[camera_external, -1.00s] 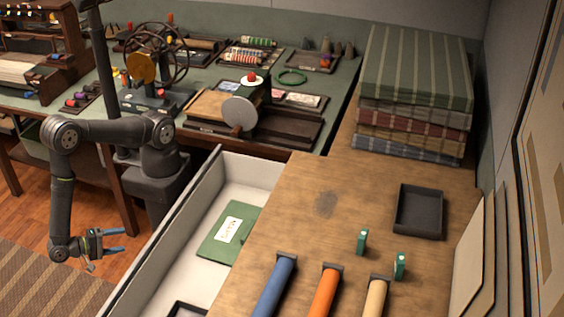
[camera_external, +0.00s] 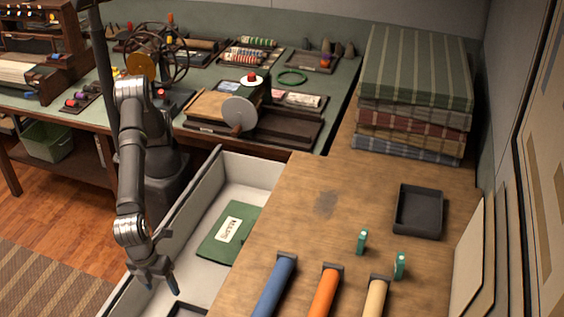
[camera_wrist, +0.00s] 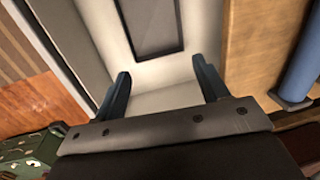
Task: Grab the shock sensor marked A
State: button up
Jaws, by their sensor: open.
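Two small green upright pieces stand on the wooden tabletop in the external view: one green piece (camera_external: 362,242) left of the other green piece (camera_external: 400,265). They may be the shock sensors, but no letter A can be read on either. My gripper (camera_external: 160,284) hangs over the near end of the open white drawer, well left of both pieces. In the wrist view my gripper (camera_wrist: 163,88) is open and empty, its two blue fingers spread above the drawer floor. Neither green piece shows in the wrist view.
The drawer (camera_external: 258,170) holds a green labelled folder (camera_external: 213,246) and a dark tray (camera_wrist: 150,22). Blue (camera_external: 274,287), orange (camera_external: 324,292) and cream (camera_external: 376,299) rolls lie on the tabletop. An empty black tray (camera_external: 418,212) and stacked cloths (camera_external: 415,70) sit behind; bare wood lies between.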

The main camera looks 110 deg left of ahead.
jog(key=w+a+r+n, duration=0.2)
jog(key=w+a+n, duration=0.15)
jog(key=w, duration=0.45)
jog(key=w+a+r+n, duration=0.2)
jog(key=w+a, duration=0.2)
jog(key=w, duration=0.3)
notch_tip(320, 180, up, 9)
jog(key=n+t, duration=0.3)
jog(key=n, duration=0.8)
send_over(363, 239)
jog(key=s+a, duration=0.2)
jog(key=s, duration=0.5)
jog(key=shift+h, duration=0.4)
jog(key=x, duration=1.2)
jog(key=shift+s, duration=0.1)
jog(key=x, duration=0.5)
jog(key=shift+a+f, duration=0.2)
jog(key=shift+a, duration=0.2)
jog(key=c, duration=1.1)
